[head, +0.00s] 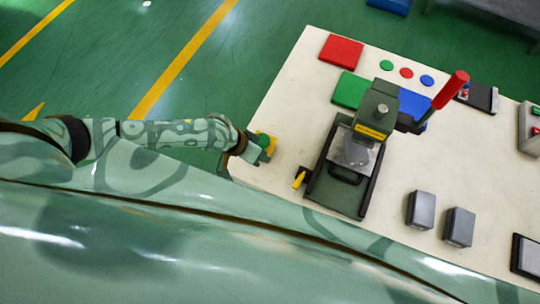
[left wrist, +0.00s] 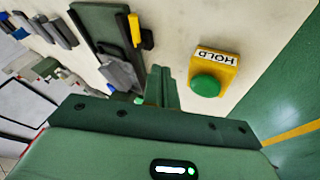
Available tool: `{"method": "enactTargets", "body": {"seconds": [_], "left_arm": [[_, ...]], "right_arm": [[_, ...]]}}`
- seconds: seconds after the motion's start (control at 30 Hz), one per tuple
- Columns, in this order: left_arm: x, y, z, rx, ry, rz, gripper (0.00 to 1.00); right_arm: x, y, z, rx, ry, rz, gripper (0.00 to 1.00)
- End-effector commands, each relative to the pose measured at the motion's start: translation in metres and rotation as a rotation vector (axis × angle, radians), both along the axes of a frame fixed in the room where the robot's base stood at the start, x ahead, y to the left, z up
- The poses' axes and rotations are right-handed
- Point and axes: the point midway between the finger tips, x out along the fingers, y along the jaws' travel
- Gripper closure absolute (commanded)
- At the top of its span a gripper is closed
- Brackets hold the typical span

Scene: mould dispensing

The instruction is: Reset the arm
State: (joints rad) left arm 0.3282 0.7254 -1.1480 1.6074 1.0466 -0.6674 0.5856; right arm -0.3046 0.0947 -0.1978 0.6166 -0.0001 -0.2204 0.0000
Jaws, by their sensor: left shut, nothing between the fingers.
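My left arm comes in from the left in the head view. Its gripper (head: 256,150) is at the table's left edge, next to a yellow box with a green button (head: 268,140). In the left wrist view the gripper fingers (left wrist: 161,84) are together with nothing between them. The yellow HOLD box (left wrist: 217,69) with its round green button stands to the right of the fingers, apart from them in the picture. In the head view the gripper partly hides this box. My right gripper is in neither view.
A dark press (head: 374,112) with a red-handled lever (head: 451,90) stands mid-table, right of the gripper. A yellow handle (head: 299,180) sticks out beside its base. Two grey blocks (head: 421,210) lie front right. Red, green and blue pads lie behind. Green floor is free left of the table.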

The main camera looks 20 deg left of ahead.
Motion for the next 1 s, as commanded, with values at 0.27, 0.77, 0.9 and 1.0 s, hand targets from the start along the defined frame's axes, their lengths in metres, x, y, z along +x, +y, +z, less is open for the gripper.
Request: {"method": "enactTargets", "body": {"seconds": [0.27,0.77,0.9,1.0], "left_arm": [[-0.002,0.003,0.005,-0.001,0.001,0.0,1.0],[-0.005,-0.007,0.008,-0.004,-0.015,-0.026,1.0],[-0.021,-0.062,0.04,0.001,-0.173,-0.187,1.0],[-0.019,-0.078,0.088,0.118,-0.4,-0.266,1.0]], "right_arm": [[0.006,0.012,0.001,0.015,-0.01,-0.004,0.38],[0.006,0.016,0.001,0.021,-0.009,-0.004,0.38],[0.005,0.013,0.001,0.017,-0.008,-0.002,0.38],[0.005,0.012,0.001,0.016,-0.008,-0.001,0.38]]}}
